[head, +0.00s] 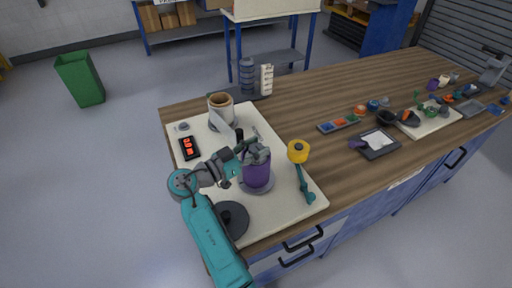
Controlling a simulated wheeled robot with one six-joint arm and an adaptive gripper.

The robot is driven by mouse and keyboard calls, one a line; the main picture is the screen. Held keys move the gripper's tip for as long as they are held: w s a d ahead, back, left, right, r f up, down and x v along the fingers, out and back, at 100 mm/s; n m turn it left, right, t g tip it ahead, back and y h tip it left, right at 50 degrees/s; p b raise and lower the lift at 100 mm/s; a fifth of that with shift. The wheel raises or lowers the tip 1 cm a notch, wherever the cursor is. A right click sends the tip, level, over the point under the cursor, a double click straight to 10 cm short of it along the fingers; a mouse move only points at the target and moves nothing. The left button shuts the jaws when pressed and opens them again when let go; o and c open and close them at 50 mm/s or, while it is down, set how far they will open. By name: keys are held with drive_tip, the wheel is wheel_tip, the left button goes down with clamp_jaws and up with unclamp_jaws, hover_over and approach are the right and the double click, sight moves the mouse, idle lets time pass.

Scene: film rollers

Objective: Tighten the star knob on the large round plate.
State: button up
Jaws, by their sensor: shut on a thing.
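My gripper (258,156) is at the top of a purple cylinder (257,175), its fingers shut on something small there. That is where a star knob would sit, but the dark fingers hide its shape. The cylinder stands upright on a grey round plate (268,185) on the pale board. A black round disc (235,230) with a raised dark centre lies nearer, beside my teal arm. I cannot tell from this view which of the two discs is the larger.
A dark tray (379,143) and small parts lie to the right. Bare wood lies between.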

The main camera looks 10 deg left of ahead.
drive_tip(key=shift+f+m+g+h, duration=0.1)
drive_tip(key=shift+m+g+h, duration=0.5)
drive_tip(key=shift+g, duration=0.4)
drive_tip(key=o, duration=1.2)
drive_tip(key=shift+c, duration=0.2)
drive_tip(key=v, duration=1.2)
drive_tip(key=shift+f, duration=0.15)
